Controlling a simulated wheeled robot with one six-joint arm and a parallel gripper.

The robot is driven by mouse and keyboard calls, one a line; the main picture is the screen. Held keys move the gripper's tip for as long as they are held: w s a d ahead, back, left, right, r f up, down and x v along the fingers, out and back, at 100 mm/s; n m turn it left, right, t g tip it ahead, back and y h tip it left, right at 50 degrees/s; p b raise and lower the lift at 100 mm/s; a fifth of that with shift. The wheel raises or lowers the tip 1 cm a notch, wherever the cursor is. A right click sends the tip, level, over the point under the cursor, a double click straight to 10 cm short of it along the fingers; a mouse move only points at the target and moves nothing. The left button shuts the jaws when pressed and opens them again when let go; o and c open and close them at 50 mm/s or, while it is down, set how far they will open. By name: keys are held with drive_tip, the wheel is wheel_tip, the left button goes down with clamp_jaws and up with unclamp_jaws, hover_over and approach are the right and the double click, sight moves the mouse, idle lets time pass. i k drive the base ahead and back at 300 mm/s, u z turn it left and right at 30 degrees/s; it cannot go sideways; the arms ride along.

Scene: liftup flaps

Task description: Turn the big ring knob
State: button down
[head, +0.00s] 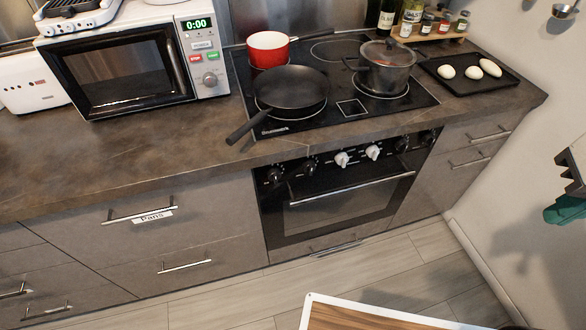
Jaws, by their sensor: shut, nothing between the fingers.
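The oven (340,190) has a row of knobs along its black front panel, below the counter edge. Two white knobs, the left one (342,159) and the right one (373,152), sit in the middle of the row. Black knobs are on both sides, including a left one (274,175) and a right one (428,138). The microwave (130,65) has a round grey dial (210,80) under its buttons. I cannot tell which of these is the big ring knob.
A red pot (268,48) and a lidded pot (385,68) stand behind. A white-edged wooden surface (365,318) is at the bottom. Floor before the oven is clear.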

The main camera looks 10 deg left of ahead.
sight(273, 174)
drive_tip(key=u, duration=0.5)
drive_tip(key=k, duration=1.25)
drive_tip(key=z, duration=0.1)
drive_tip(key=i, duration=0.65)
drive_tip(key=z, duration=0.45)
